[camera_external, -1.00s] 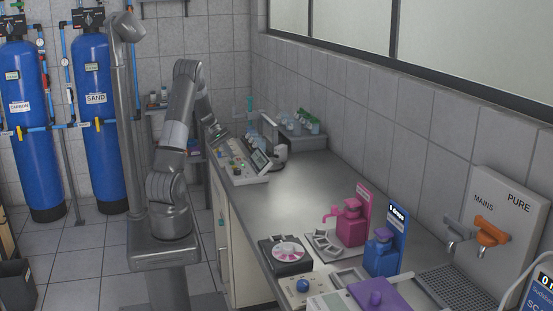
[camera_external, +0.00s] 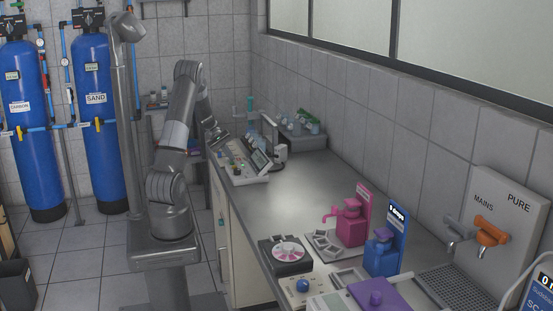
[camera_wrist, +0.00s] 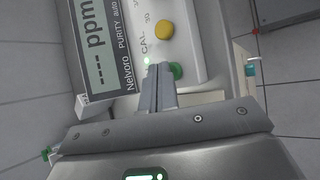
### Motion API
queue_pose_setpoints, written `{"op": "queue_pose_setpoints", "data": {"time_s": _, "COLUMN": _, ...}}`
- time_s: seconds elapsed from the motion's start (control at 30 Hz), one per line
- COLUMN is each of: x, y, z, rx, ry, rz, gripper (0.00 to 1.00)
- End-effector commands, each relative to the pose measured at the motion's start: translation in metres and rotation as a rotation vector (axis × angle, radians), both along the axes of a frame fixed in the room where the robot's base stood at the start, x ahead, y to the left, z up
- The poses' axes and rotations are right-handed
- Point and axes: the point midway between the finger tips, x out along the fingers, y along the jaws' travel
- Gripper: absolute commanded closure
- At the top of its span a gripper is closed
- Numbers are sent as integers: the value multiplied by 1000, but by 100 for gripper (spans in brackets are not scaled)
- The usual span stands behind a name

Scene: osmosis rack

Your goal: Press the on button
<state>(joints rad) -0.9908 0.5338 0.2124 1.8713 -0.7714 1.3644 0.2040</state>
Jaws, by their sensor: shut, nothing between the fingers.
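The purity meter (camera_external: 243,178) stands at the far end of the counter, its control panel facing up. In the wrist view its panel (camera_wrist: 130,50) shows a display (camera_wrist: 97,65) reading "--- ppm", a yellow button (camera_wrist: 164,31) and a small lit green light (camera_wrist: 147,61). A green button (camera_wrist: 177,70) lies right at my fingertips, partly hidden by them. I cannot tell whether they touch it. My gripper (camera_wrist: 160,67) is shut and empty, over the panel's edge. In the external view my gripper is small, just above the meter.
Bottles (camera_external: 306,124) in a rack stand behind the meter by the wall. The middle of the counter (camera_external: 290,185) is clear. Pink (camera_external: 351,222) and blue (camera_external: 384,252) dispensers stand nearer the camera.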

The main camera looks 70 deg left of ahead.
Motion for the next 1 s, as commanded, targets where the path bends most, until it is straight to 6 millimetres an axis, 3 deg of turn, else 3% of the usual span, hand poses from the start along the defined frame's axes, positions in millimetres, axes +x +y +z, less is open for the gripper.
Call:
{"op": "queue_pose_setpoints", "data": {"time_s": 0.37, "x": 0, "y": 0, "z": -3, "rx": 0, "ry": 0, "rz": 0, "gripper": 100}}
{"op": "queue_pose_setpoints", "data": {"time_s": 1.0, "x": 0, "y": 0, "z": 12, "rx": 1, "ry": 0, "rz": 1, "gripper": 100}}
